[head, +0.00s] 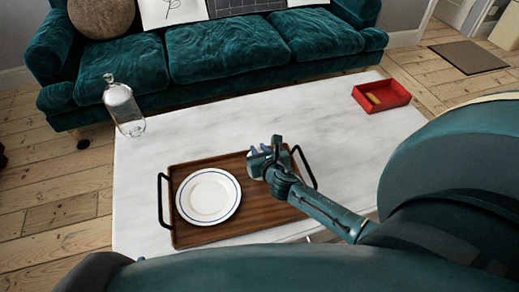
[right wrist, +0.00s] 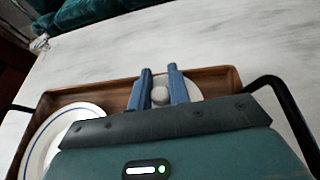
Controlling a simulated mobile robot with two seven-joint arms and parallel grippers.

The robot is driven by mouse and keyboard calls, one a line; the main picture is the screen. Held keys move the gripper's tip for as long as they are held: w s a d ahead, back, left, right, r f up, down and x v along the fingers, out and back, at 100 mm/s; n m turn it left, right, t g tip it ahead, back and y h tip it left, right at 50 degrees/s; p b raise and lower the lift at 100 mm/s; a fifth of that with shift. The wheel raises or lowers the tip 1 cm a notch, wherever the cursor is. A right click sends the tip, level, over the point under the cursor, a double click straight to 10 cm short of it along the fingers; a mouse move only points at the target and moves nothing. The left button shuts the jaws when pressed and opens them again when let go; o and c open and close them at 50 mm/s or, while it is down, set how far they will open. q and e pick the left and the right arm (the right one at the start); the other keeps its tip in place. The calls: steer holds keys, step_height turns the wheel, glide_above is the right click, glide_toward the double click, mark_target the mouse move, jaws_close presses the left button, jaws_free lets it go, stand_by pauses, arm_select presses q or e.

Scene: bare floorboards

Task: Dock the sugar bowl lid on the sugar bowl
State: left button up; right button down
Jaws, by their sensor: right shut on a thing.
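My right gripper (head: 262,152) is over the right half of the wooden tray in the head view. In the right wrist view its two blue fingers (right wrist: 159,72) are closed on both sides of a small pale round knob (right wrist: 160,96). A pale disc, which looks like the sugar bowl lid (right wrist: 193,88), shows around and behind the fingers. I cannot make out the sugar bowl as a separate thing; the gripper hides what is below. Whether the lid touches a bowl cannot be told. My left gripper is not in view.
The wooden tray (head: 190,236) with black handles lies on a white marble table (head: 250,111). A white plate (head: 208,196) with a blue ring is on its left half. A glass bottle (head: 124,108) stands at back left, a red box (head: 381,95) at back right. A teal sofa (head: 215,55) is behind.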

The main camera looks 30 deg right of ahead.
steer(key=c, duration=1.6)
jaws_free()
steer(key=shift+s, duration=0.1)
steer(key=shift+s+a+r+p, duration=0.15)
steer(key=shift+s+r+p, duration=0.15)
steer(key=shift+s+p, duration=0.25)
steer(key=shift+p+v, duration=1)
steer(key=shift+v, duration=1)
steer(key=p+v, duration=0.2)
steer(key=v, duration=0.3)
steer(key=shift+s, duration=0.3)
